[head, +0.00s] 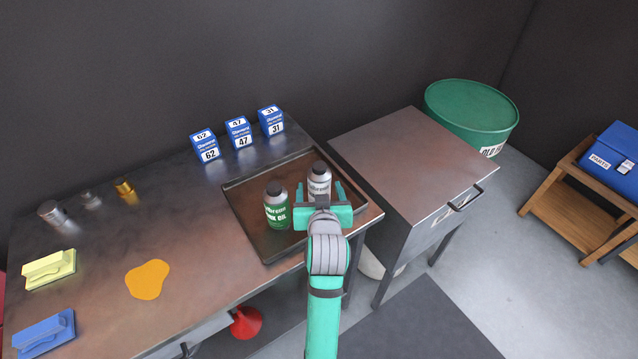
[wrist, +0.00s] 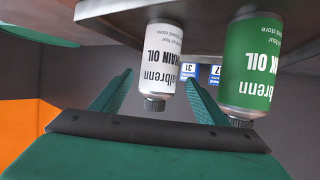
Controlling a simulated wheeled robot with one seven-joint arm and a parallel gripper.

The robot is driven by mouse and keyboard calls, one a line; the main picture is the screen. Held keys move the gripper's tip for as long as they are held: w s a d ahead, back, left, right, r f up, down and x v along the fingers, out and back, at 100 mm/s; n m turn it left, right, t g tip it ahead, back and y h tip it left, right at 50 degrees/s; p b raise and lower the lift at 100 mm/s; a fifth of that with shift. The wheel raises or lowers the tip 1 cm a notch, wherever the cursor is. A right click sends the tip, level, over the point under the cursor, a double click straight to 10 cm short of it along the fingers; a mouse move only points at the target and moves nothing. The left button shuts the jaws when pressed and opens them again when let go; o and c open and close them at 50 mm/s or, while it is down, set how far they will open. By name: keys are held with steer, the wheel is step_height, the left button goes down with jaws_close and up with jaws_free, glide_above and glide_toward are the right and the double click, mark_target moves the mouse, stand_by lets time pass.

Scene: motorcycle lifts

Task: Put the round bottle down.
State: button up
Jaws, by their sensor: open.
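A white bottle with a dark cap (head: 319,177) stands upright in the dark metal tray (head: 243,222) on the workbench. My gripper (head: 320,190) is open, with one finger on each side of this bottle. The wrist view is upside down; there the white bottle (wrist: 161,60) shows between the spread fingers, with gaps on both sides. A green bottle with a dark cap (head: 276,212) stands in the tray just to the left; it also shows in the wrist view (wrist: 250,65). My gripper hides the white bottle's lower part in the head view.
Several blue numbered boxes (head: 238,133) stand behind the tray. An orange puddle shape (head: 147,279), small metal parts (head: 91,200), and yellow (head: 48,268) and blue (head: 45,334) items lie left. A metal cabinet (head: 400,150) stands right of the bench. The tray's back left is clear.

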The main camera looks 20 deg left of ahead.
steer(key=v, duration=0.7)
steer(key=s+d+f+m+t+h, duration=0.1)
steer(key=s+d+f+m+h, duration=0.2)
steer(key=s+d+f, duration=0.95)
steer(key=s+d+m+t+h, duration=0.1)
steer(key=s+d+h, duration=0.1)
steer(key=s, duration=2)
steer(key=shift+s+d+t, duration=0.25)
steer(key=shift+d+t, duration=0.15)
steer(key=shift+d, duration=0.15)
